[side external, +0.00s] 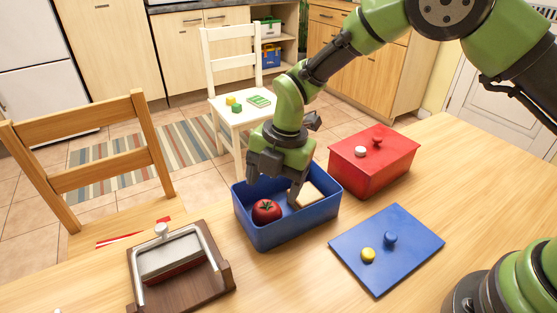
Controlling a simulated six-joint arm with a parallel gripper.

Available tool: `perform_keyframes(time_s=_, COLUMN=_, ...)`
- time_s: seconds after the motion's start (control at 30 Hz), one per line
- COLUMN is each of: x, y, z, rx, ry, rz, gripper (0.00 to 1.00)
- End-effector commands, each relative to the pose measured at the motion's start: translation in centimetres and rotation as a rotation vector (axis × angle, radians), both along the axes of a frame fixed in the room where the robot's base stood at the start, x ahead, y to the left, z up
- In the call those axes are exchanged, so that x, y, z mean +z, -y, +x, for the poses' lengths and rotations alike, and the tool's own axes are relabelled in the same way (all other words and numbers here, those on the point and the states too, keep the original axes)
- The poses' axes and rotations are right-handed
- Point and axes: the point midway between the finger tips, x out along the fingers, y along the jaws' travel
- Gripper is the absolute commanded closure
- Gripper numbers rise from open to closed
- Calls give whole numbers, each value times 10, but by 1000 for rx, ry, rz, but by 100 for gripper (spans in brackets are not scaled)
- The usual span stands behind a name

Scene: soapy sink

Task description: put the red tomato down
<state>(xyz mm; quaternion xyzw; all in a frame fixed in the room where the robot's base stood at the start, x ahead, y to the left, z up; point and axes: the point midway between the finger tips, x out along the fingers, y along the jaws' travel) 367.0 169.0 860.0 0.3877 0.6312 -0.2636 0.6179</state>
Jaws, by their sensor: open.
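The red tomato (266,210) lies inside the blue box (283,233), at its left end. A slice of bread (306,196) is also in the box, to the right of the tomato. My gripper (273,196) is open and points down into the box. One finger is just above and behind the tomato, the other is near the bread. The tomato appears to be outside the jaws, though the exact gap cannot be told.
A red lidded box (374,165) stands behind right. A blue lid (387,262) with a blue knob and a yellow piece lies at the front right. A wooden slicer-like device (180,267) stands at the front left. Chairs stand beyond the table.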

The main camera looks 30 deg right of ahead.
Motion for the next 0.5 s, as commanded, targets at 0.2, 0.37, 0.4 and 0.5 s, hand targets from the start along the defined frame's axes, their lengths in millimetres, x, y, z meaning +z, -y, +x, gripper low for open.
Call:
perform_keyframes(time_s=0.2, x=40, y=6, z=-2, rx=2, ry=3, rz=1, gripper=29)
perform_keyframes(time_s=0.37, x=51, y=8, z=-3, rx=1, ry=0, rz=0, gripper=29)
perform_keyframes(time_s=0.4, x=52, y=9, z=-3, rx=1, ry=0, rz=0, gripper=29)
perform_keyframes(time_s=0.5, x=52, y=9, z=-4, rx=1, ry=-1, rz=0, gripper=29)
